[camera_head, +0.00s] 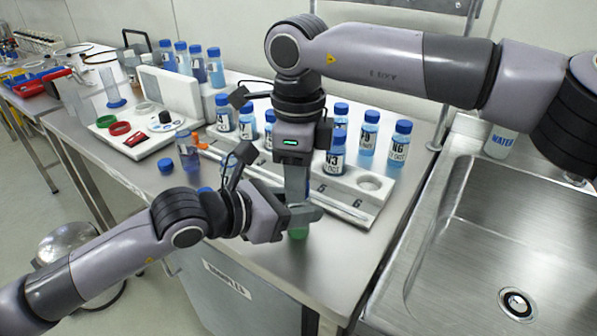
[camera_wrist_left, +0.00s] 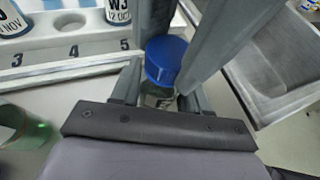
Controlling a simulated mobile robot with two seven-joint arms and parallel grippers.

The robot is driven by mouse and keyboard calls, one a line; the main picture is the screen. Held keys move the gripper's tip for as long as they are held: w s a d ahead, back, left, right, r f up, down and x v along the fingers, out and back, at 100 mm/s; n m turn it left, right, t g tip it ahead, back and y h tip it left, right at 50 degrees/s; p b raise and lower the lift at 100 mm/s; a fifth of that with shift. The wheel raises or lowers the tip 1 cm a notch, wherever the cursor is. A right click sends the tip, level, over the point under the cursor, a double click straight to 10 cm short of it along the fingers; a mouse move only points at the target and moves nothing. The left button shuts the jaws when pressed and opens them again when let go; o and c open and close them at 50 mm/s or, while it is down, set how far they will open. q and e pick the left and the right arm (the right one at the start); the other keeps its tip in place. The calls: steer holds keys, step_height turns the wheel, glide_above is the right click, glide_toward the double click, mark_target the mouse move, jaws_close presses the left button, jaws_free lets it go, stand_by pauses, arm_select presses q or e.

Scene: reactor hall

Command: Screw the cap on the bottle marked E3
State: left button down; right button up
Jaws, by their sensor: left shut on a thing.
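My left gripper (camera_head: 290,216) is shut on a bottle (camera_wrist_left: 158,95) in front of the white rack. In the left wrist view the bottle stands between its fingers, mostly hidden by them and the palm. A blue cap (camera_wrist_left: 165,60) is at the bottle's mouth; I cannot tell whether it is threaded on. My right gripper (camera_head: 297,190) points straight down above the left one. Its two fingers (camera_wrist_left: 195,50) come from above on both sides of the cap; whether they press on it is unclear. No E3 marking is readable on the held bottle.
The white numbered rack (camera_head: 352,192) holds several blue-capped bottles behind my grippers. A green item (camera_wrist_left: 22,130) stands close by on the bench. A loose blue cap (camera_head: 166,165) lies to the left. A steel sink (camera_head: 500,240) is at the right.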

jaws_close()
steer(key=o, duration=0.7)
jaws_free()
step_height(320, 180, up, 12)
arm_select(q)
steer(key=shift+c, duration=2.4)
jaws_free()
